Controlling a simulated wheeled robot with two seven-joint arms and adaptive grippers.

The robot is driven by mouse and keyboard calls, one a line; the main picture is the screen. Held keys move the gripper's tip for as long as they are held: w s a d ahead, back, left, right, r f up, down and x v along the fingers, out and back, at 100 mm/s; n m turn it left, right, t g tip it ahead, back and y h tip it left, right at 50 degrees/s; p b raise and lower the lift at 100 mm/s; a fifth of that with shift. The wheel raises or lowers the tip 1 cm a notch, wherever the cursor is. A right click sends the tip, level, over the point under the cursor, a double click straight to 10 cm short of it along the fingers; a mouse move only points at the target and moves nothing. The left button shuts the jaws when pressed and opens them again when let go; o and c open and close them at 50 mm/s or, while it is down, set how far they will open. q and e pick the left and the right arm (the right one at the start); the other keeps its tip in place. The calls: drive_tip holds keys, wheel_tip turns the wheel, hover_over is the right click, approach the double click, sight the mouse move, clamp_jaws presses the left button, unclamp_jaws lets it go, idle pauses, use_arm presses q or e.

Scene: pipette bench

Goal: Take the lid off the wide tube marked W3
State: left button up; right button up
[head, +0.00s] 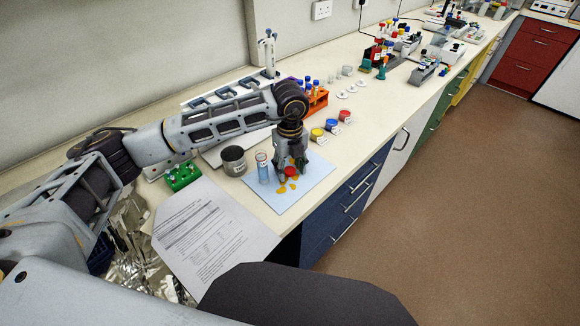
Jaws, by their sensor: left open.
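My left gripper (291,166) is open and points down over a pale blue mat (312,182). A small red-topped thing (290,172) shows at its fingertips. I cannot tell whether the fingers touch it or are only around it. Wide tubes with a yellow lid (317,133), a blue lid (331,125) and a red lid (345,115) stand in a row right of the gripper. The W3 mark is not readable on any of them. My right gripper is not in view.
Orange patches (283,188) lie on the mat. A printed sheet (210,230) and a green rack (182,176) are further left. An orange rack (318,101) stands behind.

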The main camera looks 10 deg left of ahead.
sight(290, 170)
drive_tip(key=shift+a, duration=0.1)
use_arm(q)
drive_tip(key=shift+r, duration=0.45)
wheel_tip(290, 170, up, 11)
drive_tip(key=shift+r, duration=0.2)
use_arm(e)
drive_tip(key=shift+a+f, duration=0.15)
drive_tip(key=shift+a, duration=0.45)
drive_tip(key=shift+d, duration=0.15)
